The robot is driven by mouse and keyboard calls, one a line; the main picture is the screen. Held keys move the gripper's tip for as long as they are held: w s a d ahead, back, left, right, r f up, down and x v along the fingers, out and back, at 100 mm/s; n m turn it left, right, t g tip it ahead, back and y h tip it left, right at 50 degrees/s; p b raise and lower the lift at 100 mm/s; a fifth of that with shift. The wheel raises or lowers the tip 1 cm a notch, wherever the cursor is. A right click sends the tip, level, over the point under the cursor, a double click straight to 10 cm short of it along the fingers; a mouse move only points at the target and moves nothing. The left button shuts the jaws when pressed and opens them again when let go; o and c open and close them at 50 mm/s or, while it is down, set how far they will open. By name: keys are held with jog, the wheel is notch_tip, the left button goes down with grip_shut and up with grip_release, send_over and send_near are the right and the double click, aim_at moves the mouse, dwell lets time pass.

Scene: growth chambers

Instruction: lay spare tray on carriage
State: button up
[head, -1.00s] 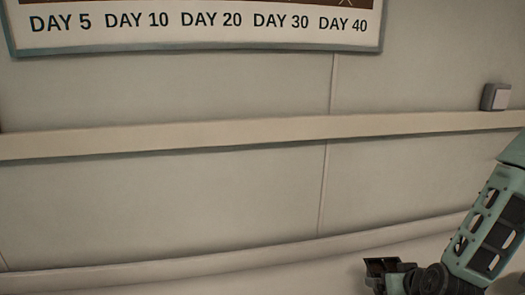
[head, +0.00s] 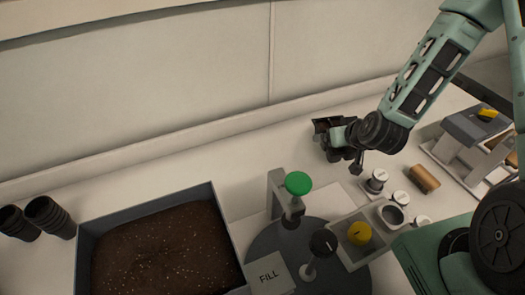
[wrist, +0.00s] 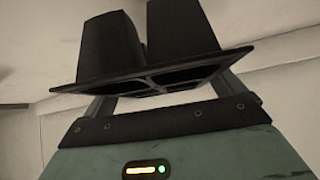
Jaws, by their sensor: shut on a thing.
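My gripper (head: 338,140) is raised over the back of the white bench in the head view, to the left of my forearm. In the wrist view my gripper (wrist: 160,92) is shut on a black tray (wrist: 155,75), held by its flat rim between the two fingers. Tapered cells stick out from the tray's rim, on the side away from the gripper. In the head view the tray (head: 326,124) is a small dark shape at the gripper's tip. I cannot tell for sure which thing is the carriage.
A grey bin of dark soil (head: 165,250) stands at front left, with stacked black pots (head: 48,217) beside it. A round dark plate (head: 260,250) carries a block marked FILL (head: 270,274). A green knob (head: 298,183), small jars (head: 377,180) and a grey-white device (head: 475,130) stand to the right.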

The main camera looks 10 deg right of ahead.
jog(key=w+a+r+n+y, duration=0.1)
jog(key=a+r+n, duration=0.1)
jog(key=w+a+r+n+y, duration=0.2)
jog(key=shift+w+a+r+g, duration=0.1)
jog(key=shift+w+g, duration=0.1)
jog(key=shift+g, duration=0.1)
jog(key=a+n+y, duration=0.1)
jog(key=n, duration=0.1)
jog(key=r+n+g+y+p, duration=0.1)
jog(key=n+g+y, duration=0.5)
jog(key=n, duration=0.4)
send_over(333, 161)
jog(key=w, duration=0.2)
jog(key=shift+s+d+r+g+h, duration=0.2)
jog(key=shift+d+g+h, duration=0.1)
jog(key=shift+h, duration=0.3)
jog(key=shift+s+d+f, duration=0.1)
jog(key=shift+f, duration=0.15)
notch_tip(333, 161, down, 10)
jog(key=shift+r, duration=0.15)
jog(key=o, duration=0.9)
